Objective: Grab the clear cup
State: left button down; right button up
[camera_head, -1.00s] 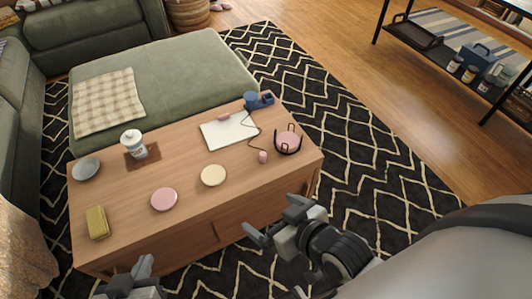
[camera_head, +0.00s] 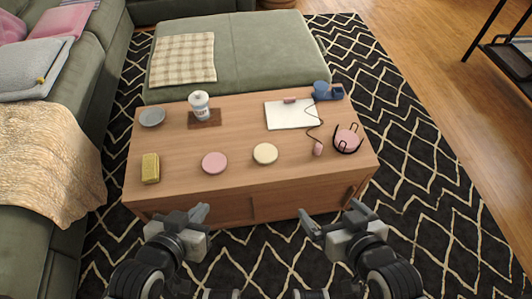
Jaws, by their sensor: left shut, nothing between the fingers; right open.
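A pale, whitish cup with dark lettering and a domed top (camera_head: 200,104) stands upright on a small brown mat (camera_head: 206,124) at the back left of the wooden coffee table (camera_head: 180,180). It is the only cup here that could be the clear one; I cannot tell if it is see-through. My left gripper (camera_head: 200,213) is shut and empty in front of the table's near edge. My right gripper (camera_head: 330,218) is open and empty in front of the near edge, further right. Both are well apart from the cup.
Pink disc (camera_head: 215,162) and cream disc (camera_head: 265,153) lie in the table's middle. Also there: grey dish (camera_head: 152,117), yellow block (camera_head: 150,168), white pad (camera_head: 288,115), blue mug (camera_head: 321,89), black holder with pink discs (camera_head: 348,140). Green sofa (camera_head: 100,110) flanks the left.

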aim_at(202, 112)
jog(key=k, duration=0.45)
jog(key=u, duration=0.6)
jog(key=i, duration=0.9)
jog(key=u, duration=1)
jog(key=i, duration=0.3)
jog(key=u, duration=0.05)
